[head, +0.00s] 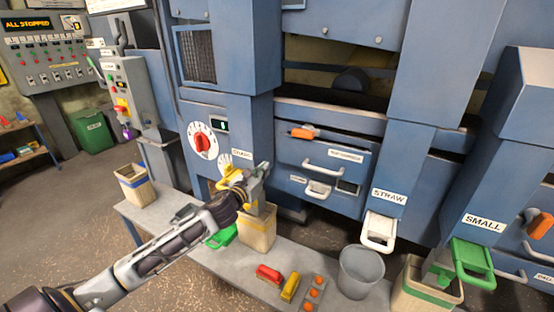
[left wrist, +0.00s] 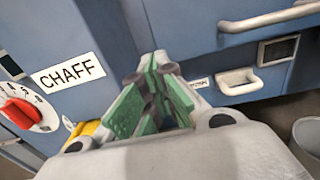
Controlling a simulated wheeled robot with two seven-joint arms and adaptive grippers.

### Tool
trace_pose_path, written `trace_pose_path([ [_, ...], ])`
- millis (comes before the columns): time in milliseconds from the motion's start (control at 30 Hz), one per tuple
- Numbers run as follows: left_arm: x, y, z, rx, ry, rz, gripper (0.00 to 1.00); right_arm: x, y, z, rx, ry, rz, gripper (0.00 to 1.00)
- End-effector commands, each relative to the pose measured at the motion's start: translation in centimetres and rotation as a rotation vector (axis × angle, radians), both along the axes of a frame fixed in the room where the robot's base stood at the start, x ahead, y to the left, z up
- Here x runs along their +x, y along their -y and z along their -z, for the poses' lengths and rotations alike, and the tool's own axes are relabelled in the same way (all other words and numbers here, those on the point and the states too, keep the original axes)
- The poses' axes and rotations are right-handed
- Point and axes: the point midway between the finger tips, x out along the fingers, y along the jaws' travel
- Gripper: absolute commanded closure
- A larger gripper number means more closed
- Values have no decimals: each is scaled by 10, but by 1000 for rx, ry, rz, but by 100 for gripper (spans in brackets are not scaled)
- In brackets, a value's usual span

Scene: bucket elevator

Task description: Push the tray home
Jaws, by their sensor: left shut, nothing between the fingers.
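A wide blue drawer front (head: 318,152) with a pale label and a long grey handle (head: 322,167) is in the middle of the blue machine. A smaller grey pull (head: 318,189) sits below it, beside a small dark window. I cannot tell which front is the task's tray, nor how far either stands out. The long handle (left wrist: 268,18) and small pull (left wrist: 240,82) also show in the left wrist view. My left gripper (head: 264,172) is shut and empty, left of both and apart from them in the head view. Its green finger pads (left wrist: 152,95) point toward the machine.
An orange latch (head: 303,132) is above the drawer. The CHAFF label (left wrist: 68,75) and red dial (head: 203,142) are left of it. A low bench (head: 215,262) holds a bin (head: 258,230), with a grey bucket (head: 361,270) at right. Chutes marked STRAW (head: 389,196) and SMALL (head: 484,222) project.

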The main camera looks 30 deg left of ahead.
Motion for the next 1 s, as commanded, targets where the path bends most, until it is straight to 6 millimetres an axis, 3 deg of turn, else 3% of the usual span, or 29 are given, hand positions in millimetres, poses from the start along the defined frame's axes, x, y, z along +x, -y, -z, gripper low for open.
trace_pose_path([
  [467,29,1,-1,-1,1,0,100,-13,0,3,-2,-26,0,55],
  [1000,65,3,0,-1,1,1,100,3,-2,-6,2,-5,-1,55],
])
